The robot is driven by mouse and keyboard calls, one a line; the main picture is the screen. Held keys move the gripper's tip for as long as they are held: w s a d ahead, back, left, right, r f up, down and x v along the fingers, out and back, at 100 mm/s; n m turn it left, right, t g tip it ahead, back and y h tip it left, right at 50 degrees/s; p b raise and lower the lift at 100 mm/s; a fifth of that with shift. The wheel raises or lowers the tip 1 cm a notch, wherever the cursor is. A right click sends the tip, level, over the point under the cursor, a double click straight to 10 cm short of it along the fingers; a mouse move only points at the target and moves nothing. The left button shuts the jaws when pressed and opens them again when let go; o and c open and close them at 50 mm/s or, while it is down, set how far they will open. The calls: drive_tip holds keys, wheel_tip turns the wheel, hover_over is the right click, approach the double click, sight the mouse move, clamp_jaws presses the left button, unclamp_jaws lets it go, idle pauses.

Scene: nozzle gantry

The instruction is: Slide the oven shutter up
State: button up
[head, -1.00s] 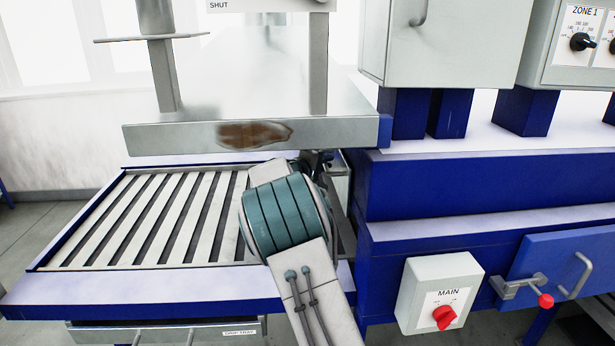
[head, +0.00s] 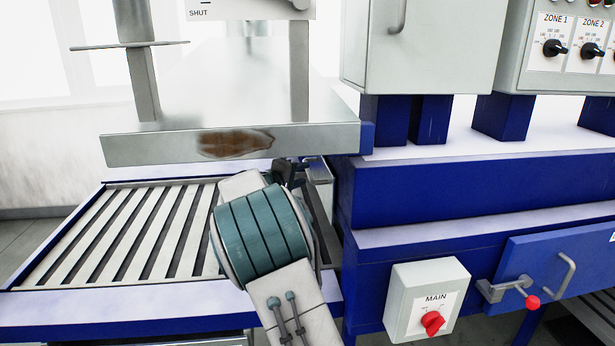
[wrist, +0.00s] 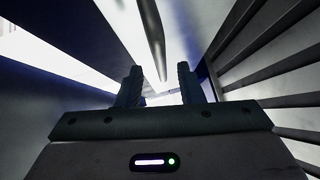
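My gripper (wrist: 159,84) is open in the wrist view, its two dark fingers apart with nothing between them. A long grey bar (wrist: 153,38), which looks like a handle, lies ahead of the fingers. In the head view my gripper (head: 290,172) is small and partly hidden behind my arm, under the hood's right end. A small grey metal piece (head: 319,171) shows just right of it, beside the blue oven body (head: 440,185). It may be part of the oven shutter, but the shutter itself is mostly hidden. I cannot tell whether the gripper touches it.
The grey hood (head: 310,137) with a rust patch hangs just above my gripper. The slatted conveyor (head: 125,235) lies to the left. A MAIN switch box (head: 405,300) and a blue door with a red-knobbed latch (head: 535,265) are at right.

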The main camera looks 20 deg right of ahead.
drive_tip(key=b+v, duration=0.2)
drive_tip(key=v, duration=0.7)
drive_tip(key=shift+s+a, duration=0.2)
drive_tip(key=s+d+f+m+g+y, duration=0.2)
drive_tip(key=s+d+f+g+y, duration=0.15)
drive_tip(key=s, duration=0.45)
drive_tip(key=s+d+f+m+g+y, duration=0.15)
drive_tip(key=s+d+f, duration=0.25)
drive_tip(key=s, duration=0.4)
drive_tip(key=s+a+f+y, duration=0.2)
drive_tip(key=s+a, duration=0.1)
drive_tip(key=s, duration=0.4)
drive_tip(key=s+a+f+m+g+y, duration=0.1)
drive_tip(key=s+a+f+y, duration=0.1)
drive_tip(key=s, duration=0.6)
drive_tip(key=s+a+f+m+y, duration=0.1)
drive_tip(key=s+a+f+y, duration=0.2)
drive_tip(key=s, duration=0.5)
drive_tip(key=shift+a+g+y, duration=0.3)
drive_tip(key=shift+a+y, duration=0.15)
drive_tip(key=shift+y, duration=0.15)
